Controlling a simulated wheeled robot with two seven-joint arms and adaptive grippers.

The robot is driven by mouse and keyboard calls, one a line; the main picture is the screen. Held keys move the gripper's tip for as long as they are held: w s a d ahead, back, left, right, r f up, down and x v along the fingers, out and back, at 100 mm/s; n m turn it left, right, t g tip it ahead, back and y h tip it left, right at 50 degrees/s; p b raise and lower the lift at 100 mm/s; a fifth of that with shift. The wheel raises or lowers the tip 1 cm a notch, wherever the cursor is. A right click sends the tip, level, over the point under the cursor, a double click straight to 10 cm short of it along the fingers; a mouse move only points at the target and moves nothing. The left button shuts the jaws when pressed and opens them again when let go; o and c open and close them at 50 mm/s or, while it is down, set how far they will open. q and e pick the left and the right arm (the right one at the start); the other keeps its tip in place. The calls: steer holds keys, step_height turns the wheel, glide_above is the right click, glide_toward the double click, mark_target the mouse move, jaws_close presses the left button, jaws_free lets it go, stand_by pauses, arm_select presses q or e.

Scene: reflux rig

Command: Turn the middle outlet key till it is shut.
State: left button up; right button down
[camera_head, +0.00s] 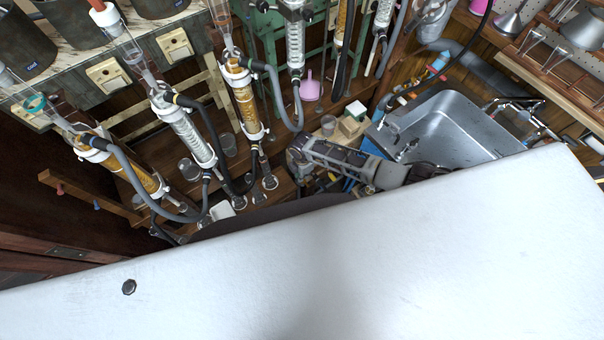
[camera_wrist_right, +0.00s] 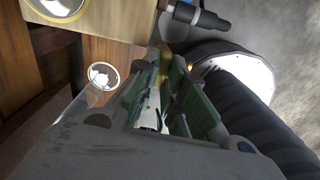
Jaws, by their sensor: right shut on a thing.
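My right gripper (camera_head: 300,158) reaches in from the right beneath the glassware, beside the sink. In the right wrist view its green-padded fingers (camera_wrist_right: 166,95) are closed around a small pale part (camera_wrist_right: 150,112), which looks like an outlet key. The pads hide most of it, so I cannot tell its angle or which outlet it belongs to. Three clamped condensers stand at the left: a left amber one (camera_head: 140,175), a middle clear one (camera_head: 188,133) and a right amber one (camera_head: 243,100). Dark hoses run from them. My left gripper is not in view.
A metal sink (camera_head: 455,125) lies right of the gripper. Grey hoses (camera_head: 297,112) loop near it, and small glass vessels (camera_head: 228,145) stand to its left. A glass vessel (camera_wrist_right: 103,75) is close beside the fingers in the wrist view. A large white surface hides the lower head view.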

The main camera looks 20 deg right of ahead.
steer(key=c, duration=1.5)
jaws_free()
step_height(320, 180, up, 12)
stand_by(0.3)
